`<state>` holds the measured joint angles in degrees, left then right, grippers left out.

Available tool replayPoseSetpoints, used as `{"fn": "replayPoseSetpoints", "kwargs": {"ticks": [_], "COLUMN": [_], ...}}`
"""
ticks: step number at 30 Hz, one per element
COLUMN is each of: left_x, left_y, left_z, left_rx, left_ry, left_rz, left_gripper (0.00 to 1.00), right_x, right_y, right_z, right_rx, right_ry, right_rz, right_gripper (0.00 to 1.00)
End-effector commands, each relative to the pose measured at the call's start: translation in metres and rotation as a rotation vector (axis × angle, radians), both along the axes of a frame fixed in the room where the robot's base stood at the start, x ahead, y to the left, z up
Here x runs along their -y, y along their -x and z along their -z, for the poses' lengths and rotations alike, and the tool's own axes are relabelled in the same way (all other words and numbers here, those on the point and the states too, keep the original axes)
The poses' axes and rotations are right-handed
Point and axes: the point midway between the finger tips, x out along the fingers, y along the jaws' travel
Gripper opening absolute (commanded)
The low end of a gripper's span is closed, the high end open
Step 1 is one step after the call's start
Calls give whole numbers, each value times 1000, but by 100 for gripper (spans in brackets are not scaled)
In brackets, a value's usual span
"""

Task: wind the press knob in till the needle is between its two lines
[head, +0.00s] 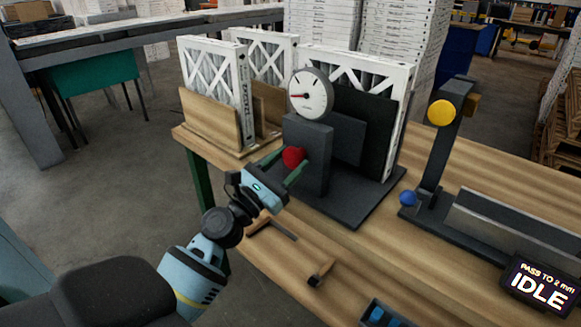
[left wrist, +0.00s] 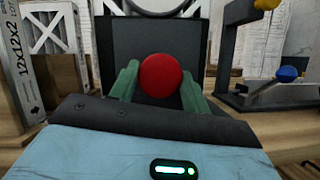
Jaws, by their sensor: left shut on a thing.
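The red press knob (head: 293,157) is on the near face of the dark press (head: 312,135). My left gripper (head: 290,165) is shut on the knob, with a green finger on each side of it. In the left wrist view the knob (left wrist: 161,75) sits between the two green fingers (left wrist: 160,85). The round white gauge (head: 311,92) tops the press; its red needle points left. A white-framed filter (head: 341,68) stands behind the press's dark plate (head: 361,125). My right gripper is not in view.
More filters stand in a wooden rack (head: 213,120) left of the press. A dark stand with a yellow disc (head: 441,113) and blue knob (head: 408,198) is to the right. A sign (head: 540,287) reads IDLE. A dark L-shaped piece (head: 273,227) lies at the front.

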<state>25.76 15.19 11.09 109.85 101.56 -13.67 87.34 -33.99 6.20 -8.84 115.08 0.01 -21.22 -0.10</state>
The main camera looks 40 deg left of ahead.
Motion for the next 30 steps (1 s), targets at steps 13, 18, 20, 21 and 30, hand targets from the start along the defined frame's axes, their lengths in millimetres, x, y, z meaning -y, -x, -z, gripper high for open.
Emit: {"fn": "replayPoseSetpoints", "kwargs": {"ticks": [13, 18, 20, 21, 30], "left_x": [-2, -2, -2, -2, -2], "left_y": [0, 0, 0, 0, 0], "left_z": [0, -1, -1, -1, -1], "left_rx": [24, 29, 30, 31, 32], "left_ry": [-313, -372, -385, -392, -405], "left_rz": [1, 0, 0, 0, 1], "left_gripper": [24, 24, 24, 24, 24], "right_x": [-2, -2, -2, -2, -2], "right_y": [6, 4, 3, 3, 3], "right_z": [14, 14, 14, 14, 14], "right_rx": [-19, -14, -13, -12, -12], "right_ry": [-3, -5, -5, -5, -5], "right_rz": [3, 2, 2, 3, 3], "right_gripper": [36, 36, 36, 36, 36]}}
